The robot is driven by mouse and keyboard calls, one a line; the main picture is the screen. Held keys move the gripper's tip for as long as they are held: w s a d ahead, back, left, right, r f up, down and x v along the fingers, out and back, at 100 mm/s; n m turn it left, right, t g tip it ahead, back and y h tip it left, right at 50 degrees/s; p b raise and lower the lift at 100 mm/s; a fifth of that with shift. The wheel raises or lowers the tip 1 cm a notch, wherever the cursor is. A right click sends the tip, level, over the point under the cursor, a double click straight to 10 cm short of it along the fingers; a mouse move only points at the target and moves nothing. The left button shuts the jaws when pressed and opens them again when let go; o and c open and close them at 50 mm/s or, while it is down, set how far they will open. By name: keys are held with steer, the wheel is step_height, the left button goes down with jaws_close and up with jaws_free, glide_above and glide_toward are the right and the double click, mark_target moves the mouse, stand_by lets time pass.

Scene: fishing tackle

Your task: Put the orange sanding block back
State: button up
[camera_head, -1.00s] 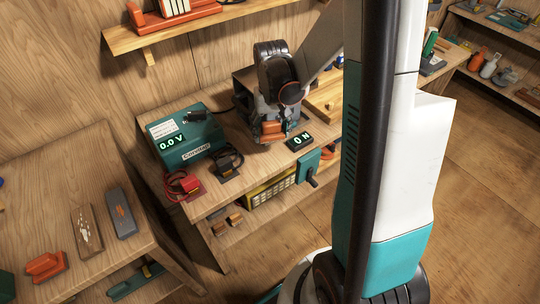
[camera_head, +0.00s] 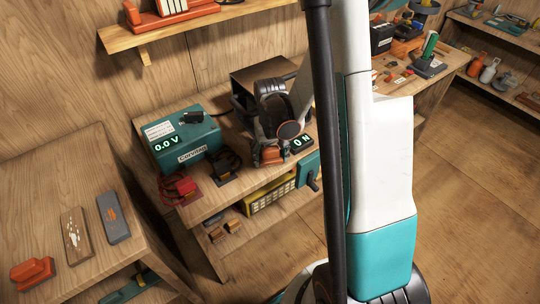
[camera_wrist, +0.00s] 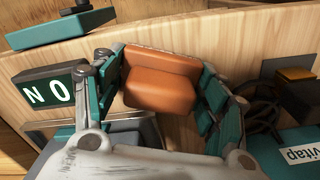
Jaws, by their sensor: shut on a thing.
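An orange sanding block (camera_wrist: 160,84) sits between the teal finger pads of my gripper (camera_wrist: 162,72) in the wrist view. My gripper (camera_head: 270,148) is shut on it. In the head view the held block (camera_head: 271,156) is low over the middle bench, just left of the 0 N readout; contact with the bench top is unclear. A second orange block-like piece (camera_head: 32,273) lies on the left bench, beside a brown block (camera_head: 75,235) and a grey block with an orange mark (camera_head: 113,218).
A teal meter reading 0.0 V (camera_head: 184,140) stands left of my gripper, with red (camera_head: 178,188) and black (camera_head: 226,165) clamps in front. The 0 N readout (camera_head: 302,142) is close at the right. A teal vise-like tool (camera_head: 309,172) is at the bench's front edge.

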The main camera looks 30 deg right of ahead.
mark_target(270, 148)
steer(key=shift+f, duration=0.2)
steer(key=o, duration=1.1)
step_height(270, 148, up, 12)
steer(key=p, duration=0.4)
steer(key=shift+r, duration=0.2)
steer(key=shift+r, duration=0.1)
